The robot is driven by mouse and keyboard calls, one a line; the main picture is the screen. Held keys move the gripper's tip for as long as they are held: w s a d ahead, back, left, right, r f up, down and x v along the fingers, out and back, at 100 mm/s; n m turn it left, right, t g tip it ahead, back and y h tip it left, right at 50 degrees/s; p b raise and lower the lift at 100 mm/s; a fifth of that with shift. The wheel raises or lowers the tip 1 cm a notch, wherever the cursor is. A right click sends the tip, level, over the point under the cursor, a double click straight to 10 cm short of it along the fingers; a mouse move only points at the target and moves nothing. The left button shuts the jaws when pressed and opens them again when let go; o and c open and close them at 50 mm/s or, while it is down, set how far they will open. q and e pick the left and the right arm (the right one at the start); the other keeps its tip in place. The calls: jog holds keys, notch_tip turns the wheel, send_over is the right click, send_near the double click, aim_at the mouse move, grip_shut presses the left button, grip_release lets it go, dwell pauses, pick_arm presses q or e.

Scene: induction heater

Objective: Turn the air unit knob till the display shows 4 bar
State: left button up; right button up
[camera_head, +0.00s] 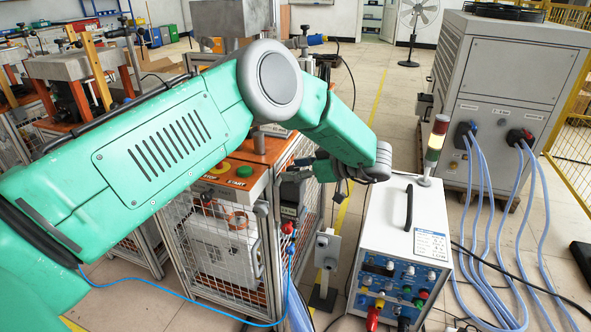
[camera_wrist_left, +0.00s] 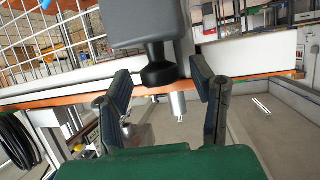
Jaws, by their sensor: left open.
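My left arm reaches across the head view, and its left gripper (camera_head: 294,170) is beside the cage's right front corner, partly hidden by my arm. In the left wrist view the left gripper (camera_wrist_left: 163,94) is open, with one dark finger on each side of a black knob (camera_wrist_left: 160,72). The knob sits on a grey housing, apparently the air unit (camera_wrist_left: 147,24). The knob lies between the fingers with visible gaps, and no contact shows. In the head view the air unit (camera_head: 291,200) is small below the gripper. No display reading can be made out. My right gripper is not in view.
A wire-mesh cage (camera_head: 215,255) with an orange top stands below my arm. A blue hose runs close by. A white power unit (camera_head: 405,235) with a signal light stands to the right, beside a large grey cabinet (camera_head: 500,105) with blue hoses.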

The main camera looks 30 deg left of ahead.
pick_arm(q)
jog(key=shift+a, duration=0.1)
jog(key=c, duration=0.9)
jog(key=shift+a, duration=0.2)
grip_shut()
jog(key=shift+s+r+m+t+p, duration=0.15)
jog(key=shift+m+t+p, duration=0.4)
jog(key=shift+p, duration=0.45)
jog(key=m+t+h+p, duration=0.1)
jog(key=m+t+p, duration=0.3)
jog(key=t+p, duration=0.1)
jog(key=shift+r+m+t+p, duration=0.1)
jog(key=shift+m+t+p, duration=0.25)
jog(key=shift+p, duration=0.25)
jog(key=m+t+h+p, duration=0.2)
jog(key=m+t, duration=0.1)
jog(key=shift+m+t, duration=0.3)
jog(key=shift+f+m+t+h+p, duration=0.2)
jog(key=shift+m+t+h+p, duration=0.2)
jog(key=shift+m+t+h, duration=1.05)
jog(key=shift+w+m+h, duration=0.2)
jog(key=shift+m+h, duration=0.15)
jog(key=shift+h, duration=0.1)
